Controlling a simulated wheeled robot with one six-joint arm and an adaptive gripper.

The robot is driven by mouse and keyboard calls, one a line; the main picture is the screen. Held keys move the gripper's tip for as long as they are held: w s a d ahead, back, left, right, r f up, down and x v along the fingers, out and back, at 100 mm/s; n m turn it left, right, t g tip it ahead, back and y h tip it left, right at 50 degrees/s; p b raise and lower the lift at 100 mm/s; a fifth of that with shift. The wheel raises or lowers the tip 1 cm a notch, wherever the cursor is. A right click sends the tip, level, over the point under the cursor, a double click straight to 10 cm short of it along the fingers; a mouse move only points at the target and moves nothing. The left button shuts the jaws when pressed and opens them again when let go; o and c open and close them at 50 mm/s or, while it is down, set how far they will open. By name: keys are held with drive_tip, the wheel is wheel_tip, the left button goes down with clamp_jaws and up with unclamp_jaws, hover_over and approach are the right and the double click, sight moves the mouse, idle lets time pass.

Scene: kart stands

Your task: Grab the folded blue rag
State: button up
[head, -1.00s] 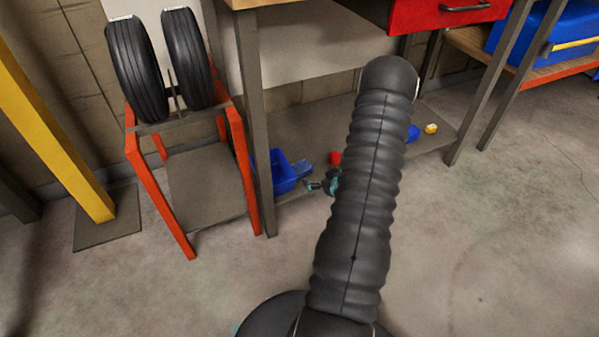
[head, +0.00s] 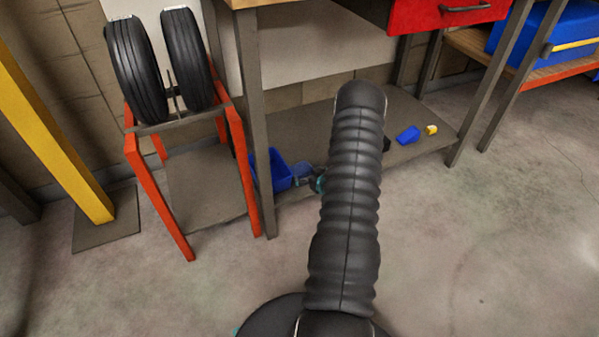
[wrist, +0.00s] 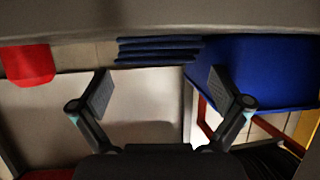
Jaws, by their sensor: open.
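The folded blue rag (wrist: 158,49) shows as a stack of dark blue layers at the top centre of the wrist view, beside the blue bin (wrist: 262,75). My gripper (wrist: 162,88) is open and empty, its two fingers spread below the rag in that picture, with a gap between them and it. In the head view the rag (head: 303,169) is a small blue patch right of the bin (head: 280,170) on the low shelf. My arm hides most of my gripper there; a teal part shows near the rag.
A red object (wrist: 28,65) is left of the rag in the wrist view. The low shelf (head: 400,112) also bears a blue block (head: 407,135) and a yellow block (head: 432,129). A table leg (head: 254,130) and an orange tyre stand (head: 237,160) are close left.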

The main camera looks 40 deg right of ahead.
sight(301, 170)
drive_tip(key=x, duration=0.4)
drive_tip(key=shift+f, duration=0.15)
drive_tip(key=c, duration=0.7)
